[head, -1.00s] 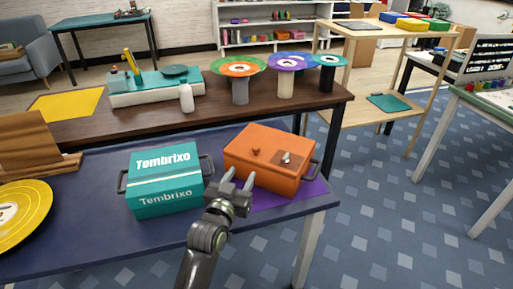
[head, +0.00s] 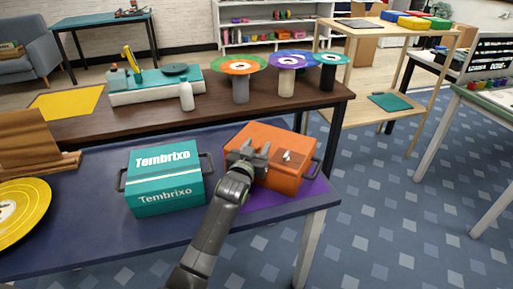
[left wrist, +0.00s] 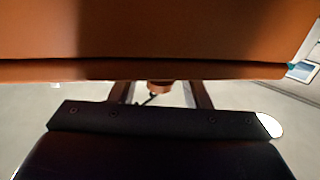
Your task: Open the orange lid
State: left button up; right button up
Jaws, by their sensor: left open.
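The orange box (head: 291,184) stands at the right of the blue table, its orange lid (head: 270,134) down. A small pale and dark item (head: 287,156) sits on top of the lid. My left gripper (head: 253,148) is over the lid, its open fingers where the lid's small round knob is; they hide the knob in the head view. In the left wrist view the orange surface (left wrist: 150,40) fills the top, and the knob (left wrist: 158,86) shows between the two open fingers (left wrist: 160,96). I cannot tell whether they touch it. My right gripper is not in view.
A teal Tembrixo box (head: 166,180) stands just left of my left arm. A purple mat (head: 262,198) lies under the orange box. A yellow disc (head: 22,212) lies at the far left. Spools (head: 241,85) stand on the brown table behind.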

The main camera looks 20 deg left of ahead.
pick_arm(q)
grip_shut()
jog(key=shift+r, duration=0.1)
dwell(0.3)
